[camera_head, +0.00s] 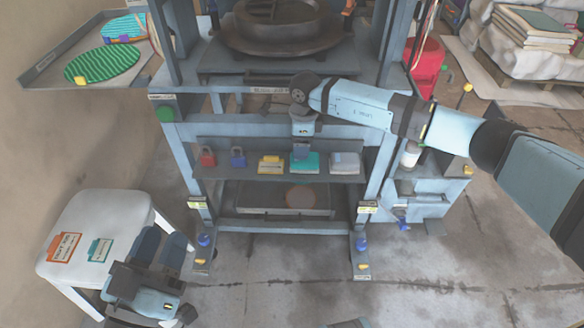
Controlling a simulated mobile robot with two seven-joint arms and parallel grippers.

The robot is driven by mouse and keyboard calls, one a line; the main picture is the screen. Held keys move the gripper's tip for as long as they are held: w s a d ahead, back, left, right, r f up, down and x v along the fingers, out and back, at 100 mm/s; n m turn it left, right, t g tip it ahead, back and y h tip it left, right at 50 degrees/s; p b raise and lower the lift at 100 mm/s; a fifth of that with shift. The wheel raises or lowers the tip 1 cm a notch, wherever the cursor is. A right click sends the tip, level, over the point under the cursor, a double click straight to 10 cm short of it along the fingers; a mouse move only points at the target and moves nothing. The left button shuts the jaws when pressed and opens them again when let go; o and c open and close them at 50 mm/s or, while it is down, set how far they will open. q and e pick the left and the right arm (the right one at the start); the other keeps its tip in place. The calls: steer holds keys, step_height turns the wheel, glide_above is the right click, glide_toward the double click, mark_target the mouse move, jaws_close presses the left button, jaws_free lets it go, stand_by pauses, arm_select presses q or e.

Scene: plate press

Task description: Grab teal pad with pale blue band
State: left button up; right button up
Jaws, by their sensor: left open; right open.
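A teal pad (312,166) lies on the shelf under the press, between a yellow pad and a grey pad. My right gripper (302,154) points down right over it and hides part of its top, so its band does not show clearly. I cannot tell whether the fingers touch the pad. The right gripper is open, though its finger gap is hard to see. My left gripper (163,240) is open and empty at the lower left, in front of the white stool.
The shelf (222,172) also carries a red padlock (208,157), a blue padlock (238,157), the yellow pad (270,165) and the grey pad (345,163). The white stool (110,207) holds orange and teal cards. A tray (50,75) with round ribbed plates is at upper left.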

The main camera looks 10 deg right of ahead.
mark_target(305, 162)
steer(key=shift+w+d+f+h, duration=0.1)
steer(key=shift+w+d+h, duration=0.2)
steer(key=shift+w+d, duration=0.15)
steer(key=shift+f, duration=0.3)
steer(key=f+b, duration=0.1)
steer(key=f, duration=0.1)
steer(key=f+b, duration=0.1)
steer(key=f, duration=0.3)
steer(key=shift+s+d+f+b, duration=0.25)
steer(key=shift+b, duration=0.15)
arm_select(q)
steer(key=shift+g, duration=0.8)
steer(key=f, duration=0.4)
steer(key=shift+w+d, duration=0.15)
steer(key=shift+w, duration=0.05)
arm_select(e)
steer(key=c, duration=0.7)
